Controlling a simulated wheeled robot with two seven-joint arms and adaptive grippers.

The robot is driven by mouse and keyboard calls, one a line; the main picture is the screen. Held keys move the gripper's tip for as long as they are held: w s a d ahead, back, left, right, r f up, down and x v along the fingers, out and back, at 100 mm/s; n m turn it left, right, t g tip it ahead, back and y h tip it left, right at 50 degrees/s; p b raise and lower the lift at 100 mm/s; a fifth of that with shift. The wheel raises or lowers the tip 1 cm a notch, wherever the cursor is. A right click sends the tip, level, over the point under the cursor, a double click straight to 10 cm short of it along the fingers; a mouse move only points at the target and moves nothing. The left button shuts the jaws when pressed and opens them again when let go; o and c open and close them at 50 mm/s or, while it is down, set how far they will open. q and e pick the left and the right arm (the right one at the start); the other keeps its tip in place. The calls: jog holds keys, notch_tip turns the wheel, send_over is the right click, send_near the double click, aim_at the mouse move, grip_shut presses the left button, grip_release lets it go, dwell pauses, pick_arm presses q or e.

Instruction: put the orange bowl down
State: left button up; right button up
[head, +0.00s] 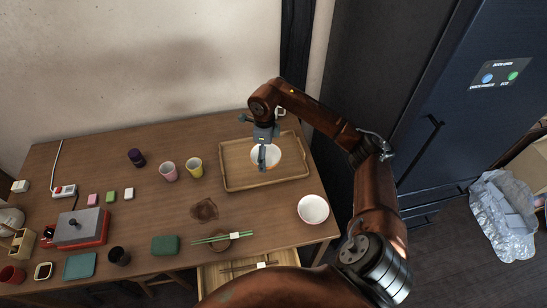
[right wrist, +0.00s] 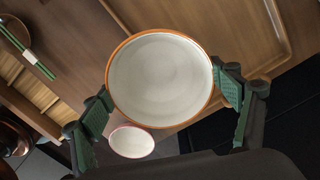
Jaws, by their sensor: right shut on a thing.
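The orange bowl (head: 271,157) has a white inside and, in the right wrist view (right wrist: 160,80), an orange rim. My right gripper (head: 263,153) is shut on it. One green-padded finger is on each side of the bowl in the right wrist view (right wrist: 168,100). The bowl is upright over the wooden tray (head: 237,181), at the back right of the table. It looks much larger than the other bowl in the wrist view, so it seems to be held above the surface. The exact gap to the tray cannot be told. My left gripper is not in view.
A white bowl with a pinkish rim (head: 313,209) stands on the table (head: 150,210) in front of the tray's right side. Yellow (head: 194,168) and pink (head: 168,172) cups stand left of the tray. Green chopsticks (head: 222,238) lie in front. A dark fridge (head: 440,120) rises at the right.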

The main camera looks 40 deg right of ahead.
aim_at(272, 151)
jog(key=d, duration=0.1)
jog(key=d+f, duration=0.1)
jog(key=w+d+f, duration=0.1)
jog(key=d, duration=0.1)
jog(key=shift+w+d+f, duration=0.1)
jog(key=d+f, duration=0.1)
jog(key=w+d+f+b, duration=0.1)
jog(key=d+f, duration=0.2)
jog(key=f, duration=0.1)
jog(key=shift+w+d+f, duration=0.1)
jog(key=shift+w+d, duration=0.2)
jog(key=shift+d, duration=0.05)
jog(key=shift+d+f, duration=0.2)
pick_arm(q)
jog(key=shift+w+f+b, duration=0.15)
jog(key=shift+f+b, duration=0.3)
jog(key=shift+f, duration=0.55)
pick_arm(e)
jog(key=shift+w+d+f, duration=0.1)
jog(key=shift+d+f, duration=0.05)
jog(key=shift+f, duration=0.75)
jog(key=shift+d+f, duration=0.1)
jog(key=shift+f, duration=0.75)
jog(key=shift+f, duration=0.2)
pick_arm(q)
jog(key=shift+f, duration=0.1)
pick_arm(e)
jog(key=o, duration=1.3)
